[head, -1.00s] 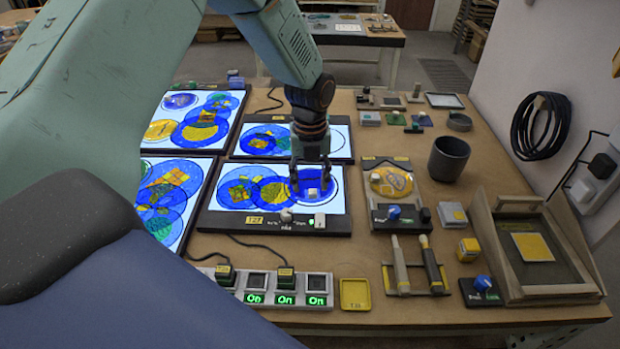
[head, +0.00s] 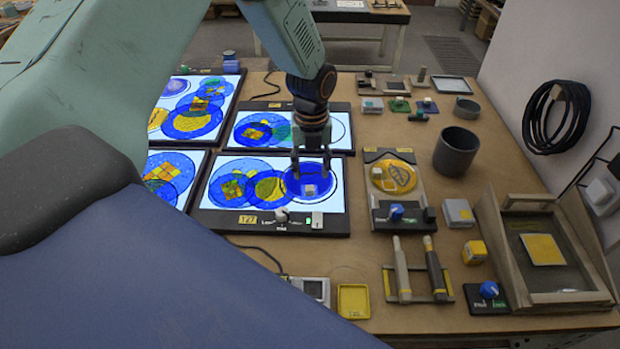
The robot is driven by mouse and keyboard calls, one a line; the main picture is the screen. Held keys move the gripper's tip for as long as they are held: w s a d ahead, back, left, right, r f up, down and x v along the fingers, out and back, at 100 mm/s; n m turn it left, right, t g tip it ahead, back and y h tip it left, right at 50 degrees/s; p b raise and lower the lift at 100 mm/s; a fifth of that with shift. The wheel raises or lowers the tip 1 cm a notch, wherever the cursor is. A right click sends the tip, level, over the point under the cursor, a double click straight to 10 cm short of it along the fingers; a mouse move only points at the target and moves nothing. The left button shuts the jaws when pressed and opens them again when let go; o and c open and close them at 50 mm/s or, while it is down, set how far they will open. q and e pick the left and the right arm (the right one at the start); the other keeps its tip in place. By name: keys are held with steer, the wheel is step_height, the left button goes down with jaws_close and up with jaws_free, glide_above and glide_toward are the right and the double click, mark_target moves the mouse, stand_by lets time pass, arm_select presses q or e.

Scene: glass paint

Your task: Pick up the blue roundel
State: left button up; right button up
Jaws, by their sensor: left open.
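The blue roundel (head: 300,180) is a round deep-blue disc with a small pale square piece (head: 310,190) at its middle. It lies at the right end of the lit glass panel (head: 333,215) nearest the table's middle, inside a dark drawn circle. My left gripper (head: 311,177) points down over the roundel, with its open fingers on either side of the pale piece. I cannot tell whether the fingertips touch the roundel. The fingers hide part of its far side. My right gripper is not in view.
Other lit panels with blue and yellow discs stand left and behind.

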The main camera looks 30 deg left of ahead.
mark_target(309, 188)
arm_select(q)
steer(key=f, duration=0.4)
steer(key=shift+s+a+f+p, duration=0.15)
steer(key=shift+s+f+p, duration=0.1)
steer(key=shift+s+p, duration=0.15)
steer(key=shift+w+f, duration=0.2)
steer(key=shift+f, duration=0.25)
steer(key=shift+s+d+r, duration=0.1)
steer(key=shift+d+r, duration=0.05)
steer(key=shift+d, duration=0.15)
steer(key=shift+s, duration=0.1)
steer(key=shift+c, duration=0.8)
steer(key=shift+a, duration=0.2)
steer(key=shift+c, duration=1.3)
steer(key=shift+a, duration=0.1)
steer(key=c, duration=0.3)
steer(key=shift+d, duration=0.25)
jaws_close()
steer(key=shift+a, duration=0.2)
